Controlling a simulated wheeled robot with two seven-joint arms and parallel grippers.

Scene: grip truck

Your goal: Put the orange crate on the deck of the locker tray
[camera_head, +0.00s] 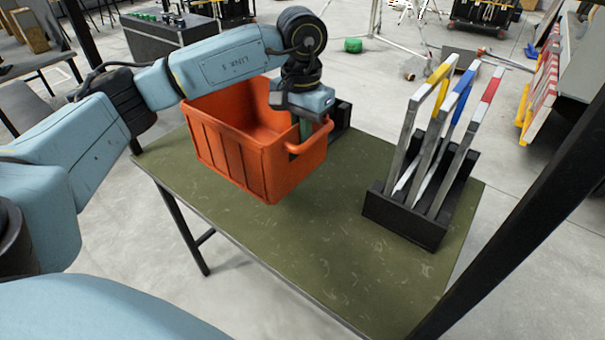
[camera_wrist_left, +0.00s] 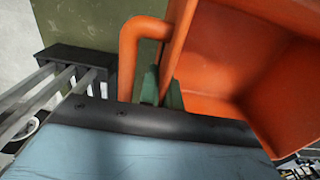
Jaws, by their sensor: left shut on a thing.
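The orange crate (camera_head: 240,158) is over the left part of the green table in the head view, open side up and slightly tilted. I cannot tell whether its base touches the table. My left gripper (camera_head: 304,130) is shut on the handle at the crate's right end. In the left wrist view the crate (camera_wrist_left: 225,60) fills the right side, and the green fingers of my left gripper (camera_wrist_left: 162,90) are at its handle. Most of the fingers are hidden by the wrist. I do not make out the locker tray. My right gripper is not in view.
The green table (camera_head: 330,245) has bare room in front and in the middle. A black rack (camera_head: 405,217) with several upright metal frames with coloured tops stands at its right. A dark object (camera_head: 340,113) sits behind the crate's handle. A dark post crosses the lower right.

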